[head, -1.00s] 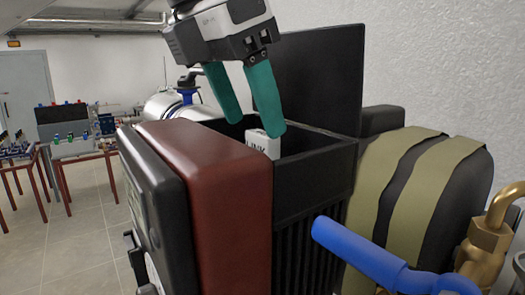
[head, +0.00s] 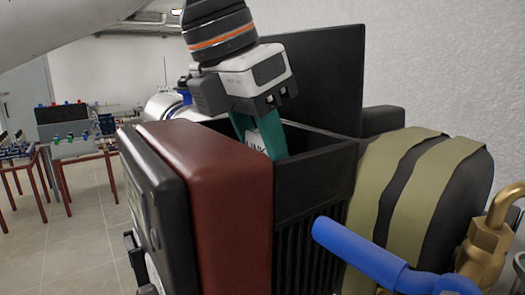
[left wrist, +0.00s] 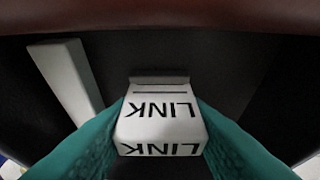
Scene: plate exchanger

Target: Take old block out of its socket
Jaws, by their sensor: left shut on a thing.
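The old block is a white block marked LINK (head: 254,137), inside the open-topped black housing (head: 312,185). In the left wrist view the block (left wrist: 160,127) fills the space between two teal fingers, with its lettering upside down. My left gripper (head: 261,139) reaches down into the housing from above and is shut on the block. Its fingertips are partly hidden by the housing rim. The socket under the block is hidden, so I cannot tell how deep the block sits. My right gripper is not in view.
A raised black lid (head: 320,75) stands behind the opening. A dark red panel (head: 225,195) borders it in front. A blue pipe handle (head: 370,255) and brass fitting (head: 482,250) are at right. A pale bar (left wrist: 66,80) lies beside the block inside.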

